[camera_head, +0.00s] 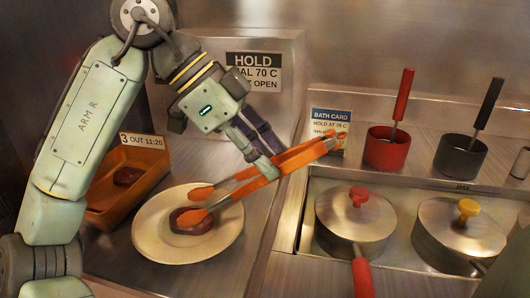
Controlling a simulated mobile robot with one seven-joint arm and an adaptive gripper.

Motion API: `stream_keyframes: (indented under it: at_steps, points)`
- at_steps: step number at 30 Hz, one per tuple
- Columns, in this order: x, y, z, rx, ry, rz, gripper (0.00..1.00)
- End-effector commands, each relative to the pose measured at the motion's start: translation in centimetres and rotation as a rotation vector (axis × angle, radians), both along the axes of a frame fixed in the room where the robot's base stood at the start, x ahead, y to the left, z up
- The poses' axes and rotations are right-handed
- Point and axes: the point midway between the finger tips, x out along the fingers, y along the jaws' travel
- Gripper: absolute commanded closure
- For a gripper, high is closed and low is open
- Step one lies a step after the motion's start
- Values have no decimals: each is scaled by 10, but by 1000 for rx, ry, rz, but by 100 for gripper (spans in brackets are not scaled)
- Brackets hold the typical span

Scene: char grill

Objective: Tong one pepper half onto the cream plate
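The cream plate (155,240) lies on the steel counter at lower left. A dark reddish pepper half (203,228) rests on it, near its middle. My gripper (262,160) is shut on the orange and steel tongs (297,159), right of and above the plate. The tongs slope down to the left. Their two orange tips are apart; the lower one overlaps the pepper half in the picture and the upper one is just above it. I cannot tell whether they touch it. Another dark reddish piece (127,176) lies in the orange tray (110,211).
A red cup (387,152) and a dark cup (458,160) with handled tools stand behind. A bath card (330,127) stands near the tongs' rear end.

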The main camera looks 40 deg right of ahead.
Motion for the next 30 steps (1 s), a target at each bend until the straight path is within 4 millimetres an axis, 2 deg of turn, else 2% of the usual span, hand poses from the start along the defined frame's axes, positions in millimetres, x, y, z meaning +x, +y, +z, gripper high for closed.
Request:
stream_keyframes:
  at_steps: [5, 8, 25, 30]
  points:
    - [0, 0, 2, -1, 1, 0, 71]
    - [0, 0, 11, -1, 0, -1, 71]
    - [0, 0, 94, -1, 0, -1, 71]
    - [0, 0, 103, -1, 1, 0, 71]
